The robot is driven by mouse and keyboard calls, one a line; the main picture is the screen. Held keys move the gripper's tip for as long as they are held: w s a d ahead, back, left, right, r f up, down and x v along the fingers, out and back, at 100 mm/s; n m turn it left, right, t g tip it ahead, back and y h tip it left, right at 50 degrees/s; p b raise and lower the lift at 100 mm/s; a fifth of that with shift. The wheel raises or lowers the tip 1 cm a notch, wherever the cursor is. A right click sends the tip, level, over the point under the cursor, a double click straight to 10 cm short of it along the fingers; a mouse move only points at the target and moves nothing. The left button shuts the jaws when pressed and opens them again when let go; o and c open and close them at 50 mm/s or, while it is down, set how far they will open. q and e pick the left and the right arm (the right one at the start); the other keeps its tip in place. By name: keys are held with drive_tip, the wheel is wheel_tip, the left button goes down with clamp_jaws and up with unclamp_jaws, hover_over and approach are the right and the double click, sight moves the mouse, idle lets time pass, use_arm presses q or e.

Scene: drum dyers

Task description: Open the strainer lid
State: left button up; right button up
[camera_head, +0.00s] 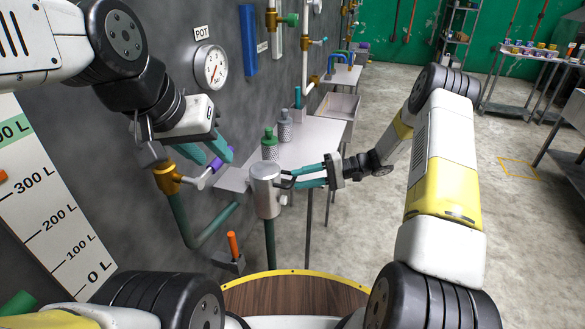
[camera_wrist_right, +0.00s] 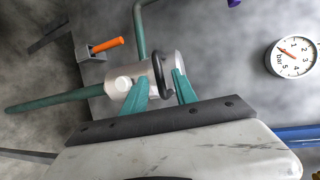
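The strainer (camera_head: 266,200) is a grey metal cylinder on a green pipe, with its lid (camera_head: 264,170) on top. A black loop handle (camera_head: 288,181) sticks out on the lid's right side. My right gripper (camera_head: 294,179) is open at this handle, its teal fingers apart. In the right wrist view the handle (camera_wrist_right: 167,62) passes between the fingertips (camera_wrist_right: 160,84), with the strainer (camera_wrist_right: 124,84) behind the left finger. The lid appears closed. My left gripper (camera_head: 214,154) is open near the purple lever (camera_head: 217,163) of a brass valve; whether it touches cannot be told.
A pressure gauge (camera_head: 210,68) is on the grey wall. A green bottle (camera_head: 269,145) and grey bottle (camera_head: 284,126) stand on a metal table (camera_head: 325,137) behind the strainer. A drum's wooden top (camera_head: 292,296) is in front.

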drive_tip(key=shift+x, duration=1.5)
clamp_jaws()
